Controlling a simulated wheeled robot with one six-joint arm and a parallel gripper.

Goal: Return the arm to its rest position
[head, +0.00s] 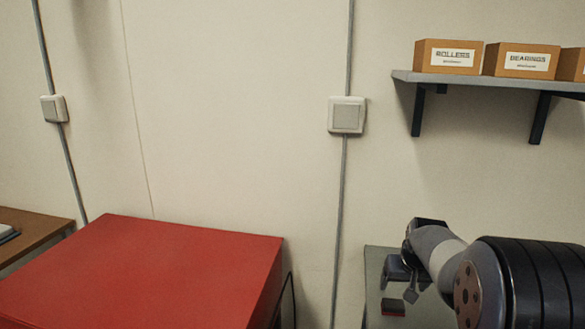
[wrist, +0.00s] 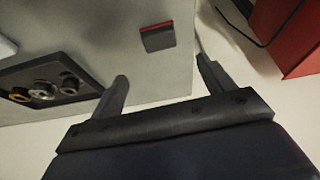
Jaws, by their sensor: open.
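My arm reaches in from the lower right of the head view, bent over a grey bench top (head: 373,262). My gripper (wrist: 162,72) is open, with nothing between its two fingers in the wrist view. The fingers are apart and point toward the bench, which also shows in the wrist view (wrist: 100,35). In the head view the gripper is small and partly hidden by my arm.
A small red-and-black block (wrist: 157,37) lies on the bench ahead of the fingers. A dark tray (wrist: 85,88) with several round metal parts is at left. A large red cabinet (head: 150,265) stands left of the bench. A wall shelf (head: 480,81) holds boxes above my arm.

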